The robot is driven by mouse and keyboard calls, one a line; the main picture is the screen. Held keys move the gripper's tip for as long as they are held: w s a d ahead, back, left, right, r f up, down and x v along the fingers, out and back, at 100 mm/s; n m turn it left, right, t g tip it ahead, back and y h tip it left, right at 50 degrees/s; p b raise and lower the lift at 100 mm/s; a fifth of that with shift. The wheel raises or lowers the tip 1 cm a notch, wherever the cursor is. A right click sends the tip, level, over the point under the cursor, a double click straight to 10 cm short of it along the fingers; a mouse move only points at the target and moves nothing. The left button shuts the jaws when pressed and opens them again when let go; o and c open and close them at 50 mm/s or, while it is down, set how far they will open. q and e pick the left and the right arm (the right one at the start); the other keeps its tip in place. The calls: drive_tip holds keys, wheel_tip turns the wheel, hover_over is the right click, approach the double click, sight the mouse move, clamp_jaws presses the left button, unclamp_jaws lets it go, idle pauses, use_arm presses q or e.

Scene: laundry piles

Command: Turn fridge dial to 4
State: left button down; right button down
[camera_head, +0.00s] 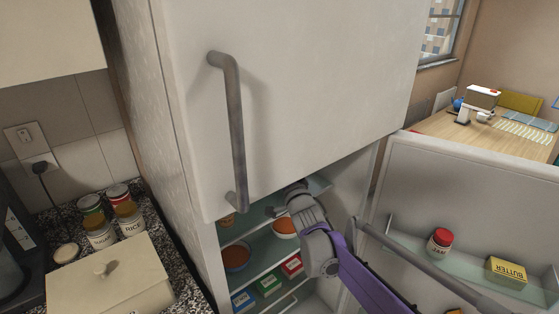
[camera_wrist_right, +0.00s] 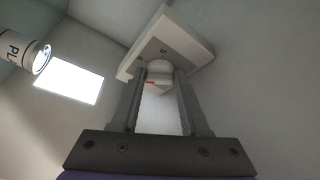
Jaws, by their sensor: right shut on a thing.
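The fridge dial (camera_wrist_right: 159,72) is a small pale round knob under a white housing (camera_wrist_right: 172,42) in the right wrist view. A red mark shows near the knob. Small dark characters are on the housing, too small to read surely, so I cannot tell the setting. My right gripper (camera_wrist_right: 160,84) has its two fingers on either side of the dial, shut on it. In the head view my purple right arm reaches into the open lower fridge compartment (camera_head: 262,239); the fingertips and dial are hidden there. My left gripper is not in view.
The upper fridge door (camera_head: 300,90) is closed, with a grey handle (camera_head: 233,130). The lower door (camera_head: 470,185) stands open at right, holding a red-lidded jar (camera_head: 439,242) and butter (camera_head: 508,272). Bowls and small boxes are on the shelves. A labelled can (camera_wrist_right: 22,52) is near the gripper.

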drive_tip(key=shift+r+m, duration=0.1)
drive_tip(key=shift+m, duration=0.6)
drive_tip(key=shift+h, duration=0.4)
drive_tip(key=shift+c, duration=2)
unclamp_jaws()
drive_tip(key=b+v, duration=0.1)
drive_tip(key=v, duration=1)
drive_tip(key=shift+r, duration=0.25)
drive_tip(key=shift+c, duration=0.2)
